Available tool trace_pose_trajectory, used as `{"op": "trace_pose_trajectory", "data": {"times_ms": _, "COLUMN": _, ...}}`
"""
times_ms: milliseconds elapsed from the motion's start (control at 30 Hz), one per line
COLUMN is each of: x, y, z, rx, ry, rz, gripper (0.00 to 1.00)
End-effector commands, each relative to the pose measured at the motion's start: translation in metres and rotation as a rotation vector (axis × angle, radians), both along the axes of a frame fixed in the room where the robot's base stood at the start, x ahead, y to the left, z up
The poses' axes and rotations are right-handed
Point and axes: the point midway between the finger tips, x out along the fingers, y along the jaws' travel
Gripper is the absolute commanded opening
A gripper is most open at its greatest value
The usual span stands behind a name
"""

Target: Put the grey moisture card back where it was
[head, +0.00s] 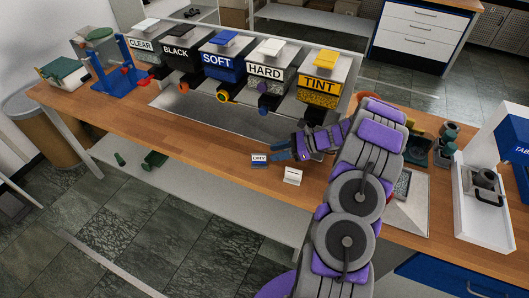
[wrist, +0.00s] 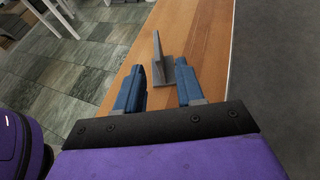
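In the head view a small card reading "DRY" (head: 259,160) stands on the wooden bench near its front edge. In the wrist view a thin grey upright piece with a flat foot (wrist: 166,64) stands beyond my fingers; it appears to be this card seen from another side. My gripper (head: 281,150) is just right of the card, low over the bench. Its two blue fingers are apart in the wrist view (wrist: 161,88), with a clear gap between them. The grey piece lines up with that gap, and no contact shows.
A small white card (head: 292,176) stands near the front edge, close to my gripper. A blue stand (head: 115,78) is at the left, and a white machine (head: 490,180) at the right. Bench left of the card is clear.

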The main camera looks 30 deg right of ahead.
Motion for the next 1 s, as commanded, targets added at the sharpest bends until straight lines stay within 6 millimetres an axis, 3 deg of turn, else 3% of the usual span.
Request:
{"op": "trace_pose_trajectory", "data": {"times_ms": 100, "x": -0.009, "y": -0.016, "z": 0.009, "rx": -0.001, "ry": 0.002, "rz": -0.002, "gripper": 0.38}}
{"op": "trace_pose_trajectory", "data": {"times_ms": 300, "x": -0.018, "y": -0.031, "z": 0.016, "rx": -0.003, "ry": 0.001, "rz": -0.002, "gripper": 0.38}}
{"op": "trace_pose_trajectory", "data": {"times_ms": 1000, "x": -0.02, "y": -0.033, "z": 0.016, "rx": -0.001, "ry": 0.002, "rz": 0.001, "gripper": 0.38}}
